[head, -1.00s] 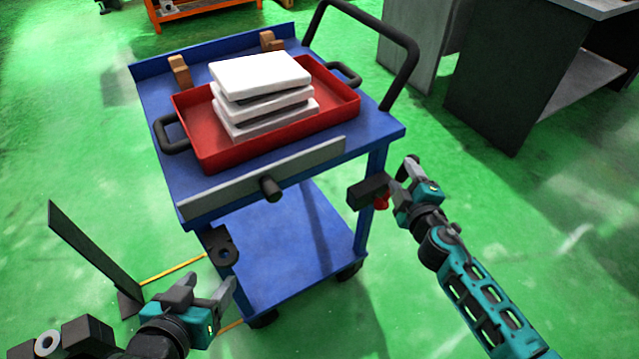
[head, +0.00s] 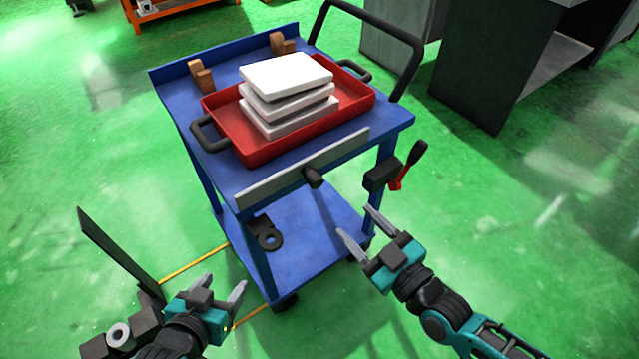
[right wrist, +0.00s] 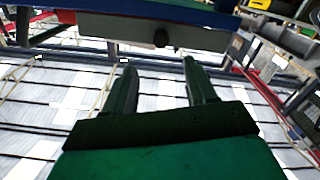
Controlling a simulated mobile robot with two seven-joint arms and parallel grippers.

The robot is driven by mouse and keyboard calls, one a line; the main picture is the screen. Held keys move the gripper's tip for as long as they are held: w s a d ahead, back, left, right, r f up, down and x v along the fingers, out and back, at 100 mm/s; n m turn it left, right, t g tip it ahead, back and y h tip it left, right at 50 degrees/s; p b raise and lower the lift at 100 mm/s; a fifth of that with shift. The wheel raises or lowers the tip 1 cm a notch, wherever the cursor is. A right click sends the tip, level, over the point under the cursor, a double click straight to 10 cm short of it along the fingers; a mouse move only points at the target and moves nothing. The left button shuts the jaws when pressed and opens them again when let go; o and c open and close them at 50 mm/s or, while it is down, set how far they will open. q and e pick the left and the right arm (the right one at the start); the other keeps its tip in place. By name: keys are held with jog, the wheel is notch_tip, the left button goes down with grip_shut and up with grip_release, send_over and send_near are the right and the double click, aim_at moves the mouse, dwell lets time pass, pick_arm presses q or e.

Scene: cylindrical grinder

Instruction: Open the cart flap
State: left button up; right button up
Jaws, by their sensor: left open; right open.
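The blue cart (head: 395,121) stands in front of me. Its grey flap (head: 270,178) stands upright along the front edge of the top, with a dark round knob (head: 313,177) near its middle. In the right wrist view the flap (right wrist: 115,27) and knob (right wrist: 160,38) show ahead, beyond the fingers. My right gripper (head: 357,226) is open and empty, below and to the right of the knob, apart from the cart. It also shows in the right wrist view (right wrist: 158,72). My left gripper (head: 226,288) is open and empty, low at the front left of the cart.
A red tray (head: 362,101) with several stacked white blocks (head: 286,72) sits on the cart top. A black-handled red lever on a dark block (head: 381,175) is at the cart's right front. A dark cabinet (head: 490,70) stands back right. Green floor is clear at right.

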aim_at(318, 185)
jog(key=shift+m+h, duration=0.3)
jog(key=shift+m, duration=0.2)
jog(key=x, duration=0.8)
jog(key=b+x, duration=0.1)
jog(key=x, duration=0.3)
jog(key=shift+s+a+r, duration=0.1)
jog(key=shift+a+r, duration=0.1)
jog(key=shift+r, duration=0.05)
grip_shut()
